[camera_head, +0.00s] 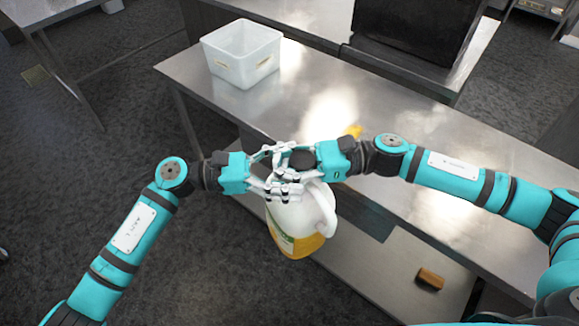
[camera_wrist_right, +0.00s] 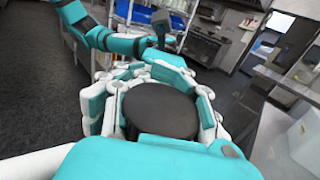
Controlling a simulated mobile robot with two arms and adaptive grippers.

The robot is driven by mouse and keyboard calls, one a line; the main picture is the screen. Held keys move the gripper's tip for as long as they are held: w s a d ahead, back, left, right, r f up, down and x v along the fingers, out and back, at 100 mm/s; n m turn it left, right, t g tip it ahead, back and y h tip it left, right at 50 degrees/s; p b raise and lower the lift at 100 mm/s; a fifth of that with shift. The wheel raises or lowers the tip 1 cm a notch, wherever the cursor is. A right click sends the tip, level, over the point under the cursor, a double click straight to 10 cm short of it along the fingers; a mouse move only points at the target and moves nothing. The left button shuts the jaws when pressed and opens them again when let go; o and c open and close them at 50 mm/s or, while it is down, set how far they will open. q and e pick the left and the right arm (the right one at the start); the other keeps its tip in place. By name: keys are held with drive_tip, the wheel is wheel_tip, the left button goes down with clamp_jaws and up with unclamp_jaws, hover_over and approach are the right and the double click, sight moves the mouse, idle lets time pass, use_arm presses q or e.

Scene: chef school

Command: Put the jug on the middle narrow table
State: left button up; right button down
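The jug (camera_head: 290,218) is white with a yellow-orange lower part, a side handle and a black cap. It is tilted in the head view, in front of the near edge of the metal table (camera_head: 440,205). My left gripper (camera_head: 270,178) and right gripper (camera_head: 304,172) meet at its neck, their fingers closed around it just below the cap. In the right wrist view the black cap (camera_wrist_right: 160,110) fills the middle, with fingers around both sides. The fingers hide the neck, and the jug's underside is out of sight.
A white bin (camera_head: 242,55) stands at the table's far left end. A small yellow thing (camera_head: 353,131) shows behind my right gripper. A brown block (camera_head: 431,278) lies on the lower shelf. Much of the tabletop is bare. Another table with a black box (camera_head: 415,30) stands behind.

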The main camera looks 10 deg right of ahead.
use_arm(q)
drive_tip(key=a, duration=1.2)
drive_tip(key=shift+w, duration=0.45)
